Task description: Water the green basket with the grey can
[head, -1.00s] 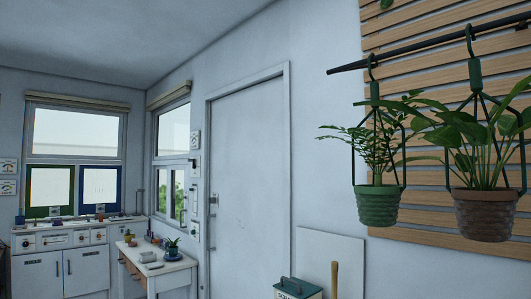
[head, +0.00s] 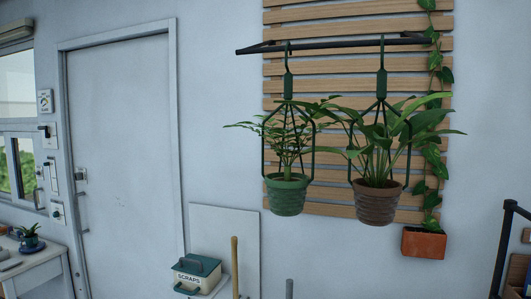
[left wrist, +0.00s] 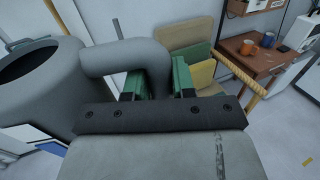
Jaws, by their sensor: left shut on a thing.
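The green basket (head: 287,195) hangs by a dark green hanger from a black rail, left of the brown basket, in the head view. A leafy plant grows in it. The grey can (left wrist: 35,95) fills the left of the left wrist view, with its dark opening visible. My left gripper (left wrist: 158,80) is shut on the can's thick grey handle (left wrist: 112,60). The can's spout cannot be made out. Neither gripper shows in the head view, so the can's distance from the basket cannot be told.
A brown basket (head: 377,205) with broad leaves hangs close on the right. A terracotta pot (head: 424,243) with a climbing vine is beyond it. A scraps box (head: 195,275) stands below left.

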